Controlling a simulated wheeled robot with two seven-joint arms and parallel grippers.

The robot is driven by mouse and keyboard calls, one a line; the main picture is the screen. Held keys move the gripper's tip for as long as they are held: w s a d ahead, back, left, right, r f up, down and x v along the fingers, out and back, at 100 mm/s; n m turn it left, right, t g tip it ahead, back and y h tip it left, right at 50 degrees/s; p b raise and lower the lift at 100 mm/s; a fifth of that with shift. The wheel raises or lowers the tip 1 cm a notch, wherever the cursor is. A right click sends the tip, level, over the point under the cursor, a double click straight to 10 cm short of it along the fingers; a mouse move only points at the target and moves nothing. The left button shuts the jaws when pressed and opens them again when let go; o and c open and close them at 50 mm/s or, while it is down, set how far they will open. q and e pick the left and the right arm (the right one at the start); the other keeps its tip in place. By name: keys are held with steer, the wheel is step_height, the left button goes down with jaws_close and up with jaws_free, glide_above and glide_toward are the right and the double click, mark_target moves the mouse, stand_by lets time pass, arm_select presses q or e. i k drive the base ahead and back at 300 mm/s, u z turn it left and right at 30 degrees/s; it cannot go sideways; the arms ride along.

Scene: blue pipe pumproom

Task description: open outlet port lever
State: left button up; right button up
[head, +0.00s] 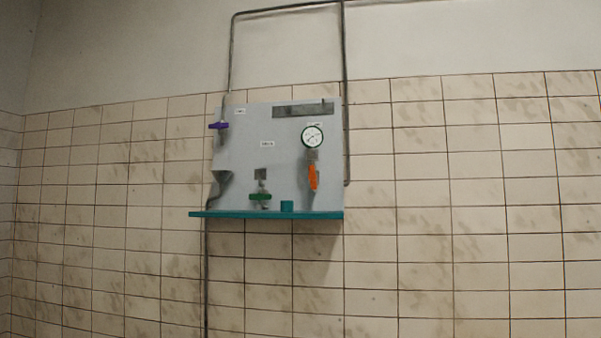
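A pale grey panel (240,155) is mounted on the tiled wall, a little left of the middle of the head view. On its right side an orange lever (313,178) hangs roughly upright below a round white gauge (312,136). A purple handle (218,125) sticks out at the panel's upper left edge. A green handwheel (260,197) sits low in the middle. The small labels are too blurred to read, so I cannot tell which part is the outlet port lever. Neither of my grippers shows in this view.
A teal shelf (265,215) juts out under the panel, with a small teal block (287,206) on it. A grey pipe (345,100) runs up the right side and over the top. The tiled wall (470,200) to the right is bare.

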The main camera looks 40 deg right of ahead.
mark_target(313, 177)
steer(key=i, duration=0.9)
steer(key=z, duration=2.25)
